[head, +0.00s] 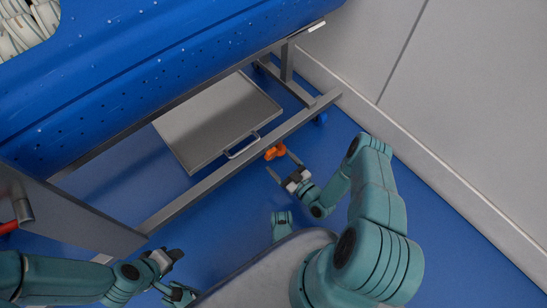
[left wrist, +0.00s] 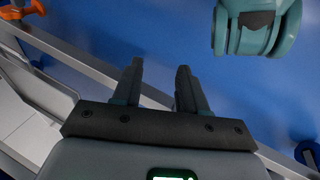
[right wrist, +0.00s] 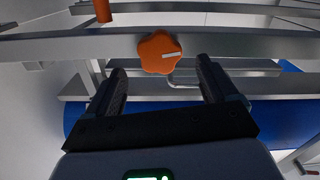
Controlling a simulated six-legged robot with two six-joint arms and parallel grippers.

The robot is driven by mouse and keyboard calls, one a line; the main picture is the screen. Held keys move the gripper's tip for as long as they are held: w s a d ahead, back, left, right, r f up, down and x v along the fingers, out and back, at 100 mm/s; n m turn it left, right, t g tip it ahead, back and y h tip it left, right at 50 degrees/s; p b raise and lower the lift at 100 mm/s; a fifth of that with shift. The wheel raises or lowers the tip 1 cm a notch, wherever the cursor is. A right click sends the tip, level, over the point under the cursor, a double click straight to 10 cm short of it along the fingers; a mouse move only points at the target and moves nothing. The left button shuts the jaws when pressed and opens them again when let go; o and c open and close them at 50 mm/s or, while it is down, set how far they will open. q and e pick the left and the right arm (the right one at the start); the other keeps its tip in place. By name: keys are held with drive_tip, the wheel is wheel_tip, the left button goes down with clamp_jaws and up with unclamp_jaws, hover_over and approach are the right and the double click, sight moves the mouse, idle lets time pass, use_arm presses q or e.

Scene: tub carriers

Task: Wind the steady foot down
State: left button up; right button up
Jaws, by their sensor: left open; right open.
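An orange lobed knob (head: 275,151) sits on the grey lower rail of the blue tub's carrier. In the right wrist view the knob (right wrist: 156,53) has a pale bar mark on its face. My right gripper (head: 281,164) is open and empty, close to the knob, with its fingers pointing at it. In the right wrist view the knob shows between and just beyond the fingertips; contact cannot be told. My left gripper (left wrist: 158,78) is open and empty, low at the left in the head view (head: 182,272). I cannot make out the steady foot itself.
The blue tub (head: 160,55) stands over the frame, with a grey tray with a handle (head: 215,120) below. A blue caster (head: 321,118) stands near the wall (head: 450,110). Another orange part (right wrist: 102,10) shows above the rail. Blue floor (head: 225,222) is clear between my grippers.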

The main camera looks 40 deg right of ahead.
use_arm(q)
drive_tip(key=shift+w+a+f+b, duration=0.1)
drive_tip(key=shift+w+f+b, duration=0.35)
drive_tip(key=shift+f, duration=0.25)
use_arm(e)
drive_tip(key=w, duration=0.4)
drive_tip(key=shift+w+a, duration=0.15)
drive_tip(key=shift+a, duration=0.05)
drive_tip(key=c, duration=1.1)
drive_tip(key=shift+o, duration=0.2)
use_arm(q)
drive_tip(key=shift+s+r, duration=0.1)
use_arm(e)
drive_tip(key=shift+n, duration=0.4)
